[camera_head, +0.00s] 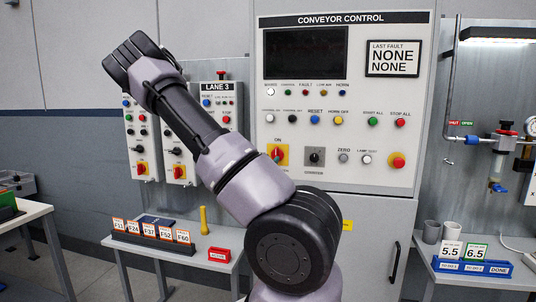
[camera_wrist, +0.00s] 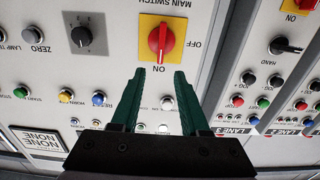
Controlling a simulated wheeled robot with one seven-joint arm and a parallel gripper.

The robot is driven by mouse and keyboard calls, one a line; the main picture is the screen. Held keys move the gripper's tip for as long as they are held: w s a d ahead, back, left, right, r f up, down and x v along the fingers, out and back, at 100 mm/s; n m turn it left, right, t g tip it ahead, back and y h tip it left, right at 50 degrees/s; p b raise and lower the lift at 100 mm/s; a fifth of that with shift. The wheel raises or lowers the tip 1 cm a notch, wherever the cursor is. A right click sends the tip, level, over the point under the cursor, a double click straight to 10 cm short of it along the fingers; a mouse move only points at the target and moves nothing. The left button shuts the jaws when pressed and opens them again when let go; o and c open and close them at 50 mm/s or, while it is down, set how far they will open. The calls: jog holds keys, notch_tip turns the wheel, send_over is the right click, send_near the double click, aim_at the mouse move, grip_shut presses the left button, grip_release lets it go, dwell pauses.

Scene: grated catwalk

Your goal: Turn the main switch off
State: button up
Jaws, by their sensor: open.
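The main switch (camera_wrist: 161,40) is a red rotary knob on a yellow plate, seen upside down in the wrist view. Its handle stands upright in the picture, in line with the ON mark below it; the OFF mark is to its right. In the head view the main switch (camera_head: 278,155) shows on the conveyor control panel, just past my arm. My gripper (camera_wrist: 159,74) is open, its two green fingers apart with nothing between them. The fingertips lie just below the knob in the picture; I see no contact. My gripper cannot be made out in the head view.
A black selector (camera_wrist: 82,38) sits beside the main switch. The red emergency button (camera_head: 398,160) is at the panel's right. Lane boxes (camera_head: 216,88) with more switches hang to the left. A small table (camera_head: 228,262) and a right bench (camera_head: 480,282) stand below.

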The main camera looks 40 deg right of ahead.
aim_at(276, 152)
jog(key=x, duration=1)
jog(key=shift+w+d, duration=0.2)
jog(key=shift+w, duration=0.15)
grip_shut()
